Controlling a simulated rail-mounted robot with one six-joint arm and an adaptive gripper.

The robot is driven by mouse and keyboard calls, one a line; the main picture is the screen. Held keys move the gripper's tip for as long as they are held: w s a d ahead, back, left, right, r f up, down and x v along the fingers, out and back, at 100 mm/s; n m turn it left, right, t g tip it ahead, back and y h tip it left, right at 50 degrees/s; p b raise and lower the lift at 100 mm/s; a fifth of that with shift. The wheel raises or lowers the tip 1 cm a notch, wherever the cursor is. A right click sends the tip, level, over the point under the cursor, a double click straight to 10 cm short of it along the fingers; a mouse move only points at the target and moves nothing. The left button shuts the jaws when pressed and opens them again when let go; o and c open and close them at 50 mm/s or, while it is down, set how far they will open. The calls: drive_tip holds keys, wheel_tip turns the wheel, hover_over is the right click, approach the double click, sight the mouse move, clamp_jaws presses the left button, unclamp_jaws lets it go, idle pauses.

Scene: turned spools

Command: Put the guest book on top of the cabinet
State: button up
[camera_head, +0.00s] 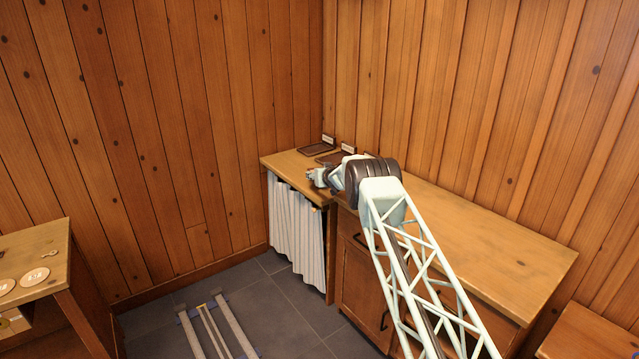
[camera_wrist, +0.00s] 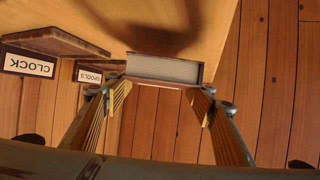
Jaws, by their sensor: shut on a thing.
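The guest book (camera_wrist: 165,69), a thick book with pale page edges and a dark cover, sits between the fingertips of my gripper (camera_wrist: 162,92) in the wrist view. The fingers are shut on its two ends. A dark shadow falls on the wooden top beyond it; I cannot tell if the book touches that top. In the head view my gripper (camera_head: 316,177) is over the left part of the long wooden counter, above the striped curtain, and the book cannot be made out. The cabinet (camera_head: 490,240) with wooden doors and dark handles lies to the right, partly hidden by my arm.
Two dark trays with labels stand at the back by the wall: the clock tray (camera_wrist: 60,40) and the spools tray (camera_wrist: 108,66). The cabinet's right top is clear. A table (camera_head: 35,245) with round discs stands at left. Another wooden surface (camera_head: 590,335) is at lower right.

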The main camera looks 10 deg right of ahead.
drive_tip(key=shift+f+b, duration=0.5)
drive_tip(key=shift+f, duration=1.3)
drive_tip(key=shift+f, duration=0.15)
drive_tip(key=o, duration=1)
drive_tip(key=shift+c, duration=0.2)
drive_tip(key=shift+s, duration=0.1)
drive_tip(key=shift+p+v, duration=0.65)
drive_tip(key=shift+v, duration=5.35)
